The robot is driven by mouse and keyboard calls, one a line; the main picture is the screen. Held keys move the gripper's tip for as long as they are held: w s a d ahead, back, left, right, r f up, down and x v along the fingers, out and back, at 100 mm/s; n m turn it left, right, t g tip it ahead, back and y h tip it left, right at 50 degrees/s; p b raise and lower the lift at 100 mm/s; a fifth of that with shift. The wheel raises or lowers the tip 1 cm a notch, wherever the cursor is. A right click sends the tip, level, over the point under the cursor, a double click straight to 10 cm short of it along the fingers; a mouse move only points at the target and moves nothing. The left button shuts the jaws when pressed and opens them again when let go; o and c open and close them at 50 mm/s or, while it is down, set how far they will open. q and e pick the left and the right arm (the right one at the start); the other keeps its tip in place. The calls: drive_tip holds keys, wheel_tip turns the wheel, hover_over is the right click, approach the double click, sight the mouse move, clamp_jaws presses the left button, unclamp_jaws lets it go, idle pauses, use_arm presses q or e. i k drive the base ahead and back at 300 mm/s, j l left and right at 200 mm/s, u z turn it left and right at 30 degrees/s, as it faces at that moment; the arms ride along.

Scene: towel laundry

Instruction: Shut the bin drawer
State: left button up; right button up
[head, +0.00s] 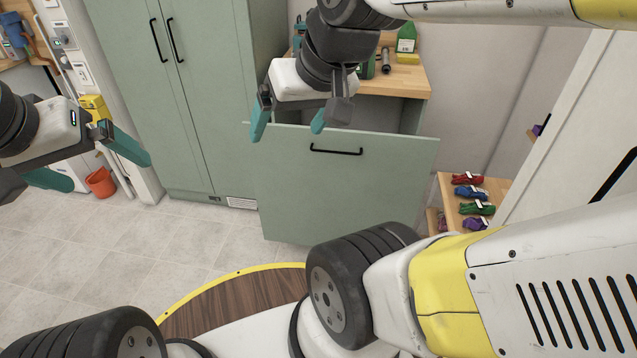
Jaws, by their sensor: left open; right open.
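The bin drawer (345,195) has a green front with a black bar handle (336,151). It stands pulled out from the cabinet below the wooden counter, with a dark gap behind its top edge. My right gripper (288,128) is open and empty at the drawer front's top edge, left of the handle. I cannot tell whether its fingers touch the front. My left gripper (100,170) is open and empty at the far left, away from the drawer. The inside of the drawer is mostly hidden by the front and my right gripper.
A tall green cabinet (205,100) with closed doors stands left of the drawer. A wooden shelf (450,215) with several coloured bundles is at the right. An orange bucket (100,182) stands at the left. Tiled floor (200,240) is clear in front.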

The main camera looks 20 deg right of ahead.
sight(311, 190)
drive_tip(key=i+l, duration=0.35)
drive_tip(key=l, duration=0.3)
drive_tip(key=i+l, duration=0.2)
drive_tip(key=i+l+u, duration=0.1)
drive_tip(key=l, duration=0.35)
drive_tip(key=i, duration=0.05)
